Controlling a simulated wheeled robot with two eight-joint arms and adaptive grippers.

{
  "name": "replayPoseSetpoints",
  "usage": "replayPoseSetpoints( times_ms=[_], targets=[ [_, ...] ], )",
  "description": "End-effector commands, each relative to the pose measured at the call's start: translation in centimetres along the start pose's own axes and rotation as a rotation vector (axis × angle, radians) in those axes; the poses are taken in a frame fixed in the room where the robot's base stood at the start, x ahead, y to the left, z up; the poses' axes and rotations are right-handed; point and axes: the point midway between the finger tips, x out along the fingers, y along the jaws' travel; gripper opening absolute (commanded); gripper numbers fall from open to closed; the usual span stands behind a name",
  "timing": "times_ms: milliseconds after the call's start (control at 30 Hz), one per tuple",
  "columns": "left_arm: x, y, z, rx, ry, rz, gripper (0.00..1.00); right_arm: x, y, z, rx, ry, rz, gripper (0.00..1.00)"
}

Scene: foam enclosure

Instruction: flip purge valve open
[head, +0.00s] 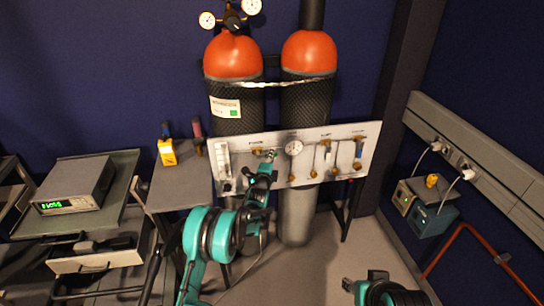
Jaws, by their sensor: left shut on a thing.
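A pale valve panel (369,143) stands in front of two gas cylinders. The labels are too small to read, so I cannot tell which one is the purge valve. My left gripper (269,156) is at the panel, left of the gauge, shut on a small valve handle there that its fingers mostly hide. My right gripper (348,285) is low at the bottom, away from the panel; its fingers are too small to judge.
The orange-topped cylinders (309,52) stand behind the panel. A grey side table (180,187) with a yellow handheld device (167,152) is to the left, beside a bench with an instrument (75,187). Wall boxes (432,219) are at right. The floor between is clear.

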Motion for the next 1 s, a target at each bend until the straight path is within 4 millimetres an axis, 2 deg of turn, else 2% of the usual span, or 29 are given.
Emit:
replayPoseSetpoints(
  times_ms=[67, 100, 167, 200, 567, 667, 1000],
  targets=[
    [0.0, -0.1, 0.1, -0.003, -0.001, -0.001, 0.0, 0.0, 0.0, 0.0, 0.0, 0.0, 0.0, 0.4],
    [0.0, -0.1, 0.1, -0.003, -0.001, -0.001, 0.17, 0.0, 0.0, 0.0, 0.0, 0.0, 0.0, 0.4],
    [0.0, -0.1, 0.1, -0.002, -0.001, -0.001, 0.33, 0.0, 0.0, 0.0, 0.0, 0.0, 0.0, 0.4],
    [0.0, -0.1, 0.1, -0.002, -0.001, -0.001, 0.36, 0.0, 0.0, 0.0, 0.0, 0.0, 0.0, 0.4],
    [-0.5, -0.1, 0.0, 0.0, 0.0, 0.0, 0.36, 0.0, 0.0, 0.0, 0.0, 0.0, 0.0, 0.4],
    [-1.9, -0.1, 0.0, 0.0, 0.0, 0.0, 0.36, 0.0, 0.0, 0.0, 0.0, 0.0, 0.0, 0.4],
    [-9.1, -0.1, 0.1, 0.0, -0.001, 0.0, 0.36, 0.0, 0.0, 0.0, 0.0, 0.0, 0.0, 0.4]
  ],
)
